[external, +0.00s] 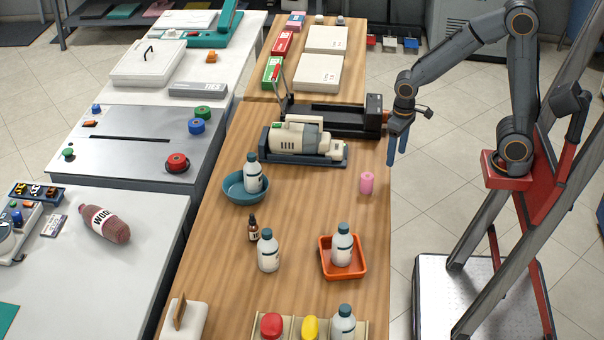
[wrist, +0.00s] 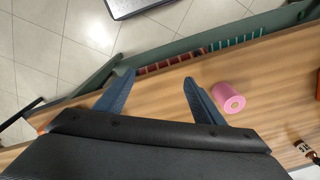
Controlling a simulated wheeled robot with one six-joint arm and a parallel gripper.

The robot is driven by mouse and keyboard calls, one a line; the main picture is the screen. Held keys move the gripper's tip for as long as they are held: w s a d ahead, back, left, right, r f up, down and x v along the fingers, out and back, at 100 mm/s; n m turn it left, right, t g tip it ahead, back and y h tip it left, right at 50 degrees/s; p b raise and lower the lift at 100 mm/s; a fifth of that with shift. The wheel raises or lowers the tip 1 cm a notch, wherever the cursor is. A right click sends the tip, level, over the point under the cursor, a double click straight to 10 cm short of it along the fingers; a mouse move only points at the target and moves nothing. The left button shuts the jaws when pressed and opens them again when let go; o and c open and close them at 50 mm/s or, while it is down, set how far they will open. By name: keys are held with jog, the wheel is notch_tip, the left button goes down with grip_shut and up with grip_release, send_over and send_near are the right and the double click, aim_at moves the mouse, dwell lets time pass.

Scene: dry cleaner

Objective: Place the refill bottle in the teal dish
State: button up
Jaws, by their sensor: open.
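The teal dish (external: 243,201) sits on the wooden table, left of centre, with a white bottle with a dark cap (external: 253,176) standing in it. Similar white bottles stand on bare wood (external: 268,254), in an orange tray (external: 342,248) and in the front rack (external: 343,325). I cannot read which is the refill bottle. My gripper (external: 397,158) is open and empty, pointing down near the table's right edge, apart from all the bottles. Its two blue fingers also show spread in the wrist view (wrist: 160,80).
A small brown dropper bottle (external: 253,229) stands beside the bare-wood bottle. A machine in a blue tray (external: 345,160) lies behind the dish. The orange tray's rim (external: 344,277) is low.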

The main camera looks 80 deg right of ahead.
jog(key=s+f+n, duration=0.2)
jog(key=s+n, duration=0.1)
jog(key=s, duration=0.5)
jog(key=shift+s+f+n+g, duration=0.25)
jog(key=shift+f+n+g, duration=0.05)
jog(key=shift+f, duration=0.05)
